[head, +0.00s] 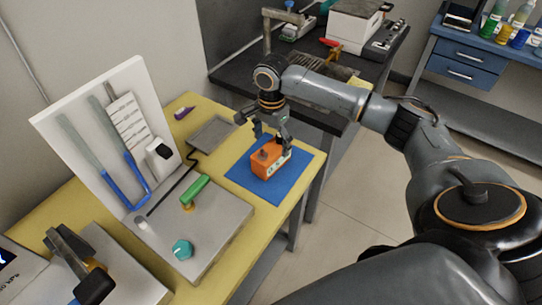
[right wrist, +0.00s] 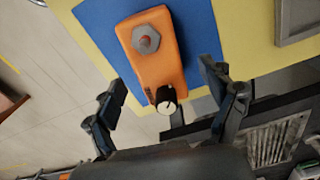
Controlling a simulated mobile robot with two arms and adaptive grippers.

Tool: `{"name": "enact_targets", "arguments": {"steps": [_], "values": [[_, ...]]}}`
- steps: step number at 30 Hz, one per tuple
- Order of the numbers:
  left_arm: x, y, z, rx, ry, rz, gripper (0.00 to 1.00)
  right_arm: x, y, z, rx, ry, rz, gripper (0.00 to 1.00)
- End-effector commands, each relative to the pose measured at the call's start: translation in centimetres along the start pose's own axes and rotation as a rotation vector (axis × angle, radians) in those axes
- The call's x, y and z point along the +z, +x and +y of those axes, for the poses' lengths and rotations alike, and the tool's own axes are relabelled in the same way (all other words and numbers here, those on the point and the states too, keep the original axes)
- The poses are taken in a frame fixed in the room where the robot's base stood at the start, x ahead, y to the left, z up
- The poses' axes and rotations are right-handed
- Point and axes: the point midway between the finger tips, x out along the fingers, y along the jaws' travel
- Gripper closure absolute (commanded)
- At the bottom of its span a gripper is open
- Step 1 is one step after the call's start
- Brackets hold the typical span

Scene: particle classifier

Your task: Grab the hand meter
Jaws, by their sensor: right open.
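The hand meter is an orange box (head: 268,161) with a grey hex-shaped part and a dark knob on it. It lies on a blue mat (head: 243,182) on the yellow table. My right gripper (head: 270,138) hangs over the meter, its fingers apart. In the right wrist view, the meter (right wrist: 155,45) lies ahead between the two open fingers (right wrist: 162,80), and neither finger visibly grips it. The knob end is nearest the gripper. My left gripper is not in view.
A grey panel (head: 225,220) with a green handle (head: 197,187) and a teal knob (head: 182,249) lies left of the mat. A white upright board (head: 75,110) holds tools behind it. A grey tray (head: 212,133) sits near the mat's far side.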

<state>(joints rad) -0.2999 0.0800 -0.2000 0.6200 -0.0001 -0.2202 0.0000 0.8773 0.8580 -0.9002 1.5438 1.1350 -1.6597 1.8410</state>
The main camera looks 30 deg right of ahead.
Motion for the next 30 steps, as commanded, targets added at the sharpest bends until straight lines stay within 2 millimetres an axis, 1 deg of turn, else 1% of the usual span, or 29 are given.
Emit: {"name": "enact_targets", "arguments": {"steps": [5, 9, 13, 16, 22, 23, 24, 29, 30], "values": [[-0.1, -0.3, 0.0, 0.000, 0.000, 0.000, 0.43, 0.1, 1.2, 0.1, 0.001, -0.001, 0.000, 0.17], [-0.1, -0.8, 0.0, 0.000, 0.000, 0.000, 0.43, 0.3, 3.3, 0.2, 0.003, -0.001, 0.000, 0.17], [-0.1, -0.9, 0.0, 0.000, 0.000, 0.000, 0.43, 0.3, 5.0, 0.2, 0.002, -0.001, 0.000, 0.17], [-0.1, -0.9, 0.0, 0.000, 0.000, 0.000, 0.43, 0.3, 5.6, 0.2, -0.001, -0.001, 0.000, 0.17], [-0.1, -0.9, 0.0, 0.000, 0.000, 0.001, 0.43, 0.3, 5.7, 0.2, -0.001, -0.002, 0.000, 0.17], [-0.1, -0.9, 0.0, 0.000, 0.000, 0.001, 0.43, 0.3, 5.7, 0.2, -0.001, -0.002, 0.000, 0.21], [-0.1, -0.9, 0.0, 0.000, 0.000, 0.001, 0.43, 0.3, 5.7, 0.2, -0.001, -0.002, 0.000, 0.29], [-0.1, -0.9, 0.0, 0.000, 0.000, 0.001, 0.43, 0.3, 5.7, 0.2, -0.001, -0.002, 0.000, 0.62], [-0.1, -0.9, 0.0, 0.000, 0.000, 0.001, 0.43, 0.3, 5.7, 0.2, -0.001, -0.002, 0.000, 0.70]]}}
